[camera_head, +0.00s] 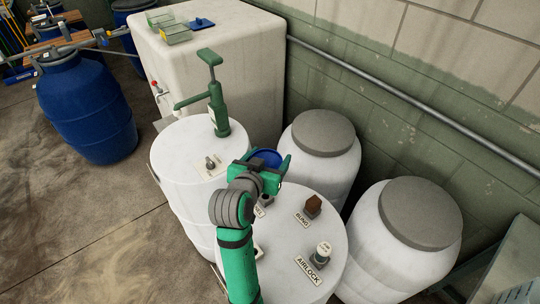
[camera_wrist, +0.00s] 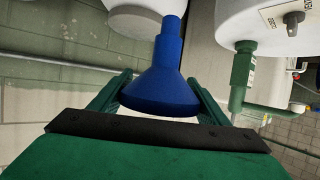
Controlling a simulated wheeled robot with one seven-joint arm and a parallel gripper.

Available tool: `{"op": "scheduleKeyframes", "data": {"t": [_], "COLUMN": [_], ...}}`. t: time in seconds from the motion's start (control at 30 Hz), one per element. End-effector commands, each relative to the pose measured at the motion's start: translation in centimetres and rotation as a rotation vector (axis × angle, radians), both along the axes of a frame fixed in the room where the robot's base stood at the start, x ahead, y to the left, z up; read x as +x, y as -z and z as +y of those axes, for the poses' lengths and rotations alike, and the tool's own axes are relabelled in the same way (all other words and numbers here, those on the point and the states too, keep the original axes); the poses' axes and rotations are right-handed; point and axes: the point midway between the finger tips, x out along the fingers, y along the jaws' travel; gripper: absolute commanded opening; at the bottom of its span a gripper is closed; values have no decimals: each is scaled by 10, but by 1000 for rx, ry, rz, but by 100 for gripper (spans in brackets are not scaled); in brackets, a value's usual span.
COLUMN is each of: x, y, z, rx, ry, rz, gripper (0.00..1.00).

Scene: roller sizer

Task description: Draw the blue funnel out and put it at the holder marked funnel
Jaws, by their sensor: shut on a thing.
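The blue funnel (camera_head: 267,156) shows only in part beyond my gripper (camera_head: 263,167) in the head view. In the wrist view my gripper (camera_wrist: 160,84) is shut on the funnel (camera_wrist: 162,86), with a green finger on each side of its wide cone. The cone's wide end faces the gripper, and the spout points away toward the top of the picture. The spout looks clear of any opening. On the front white drum (camera_head: 322,222), a partly covered label (camera_head: 259,211) ends in what looks like "NEL". A holder beside it is mostly hidden by my arm.
The same drum top carries a brown bung (camera_head: 313,204) and a white-capped airlock (camera_head: 322,252) in marked holders. A green hand pump (camera_head: 217,105) stands on the drum behind. Two grey-lidded drums (camera_head: 321,133) (camera_head: 415,213) stand near the wall.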

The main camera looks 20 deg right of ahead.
Motion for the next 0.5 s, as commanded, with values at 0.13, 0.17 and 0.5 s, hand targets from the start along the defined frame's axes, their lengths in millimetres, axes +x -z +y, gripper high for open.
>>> {"op": "scheduleKeyframes", "data": {"t": [0.13,0.17,0.5], "x": [-1,-1,-2], "y": [3,5,33], "z": [2,2,-1], "rx": [2,1,1], "ry": [-1,-1,4], "rz": [-1,-1,0], "gripper": [48,48,48]}}
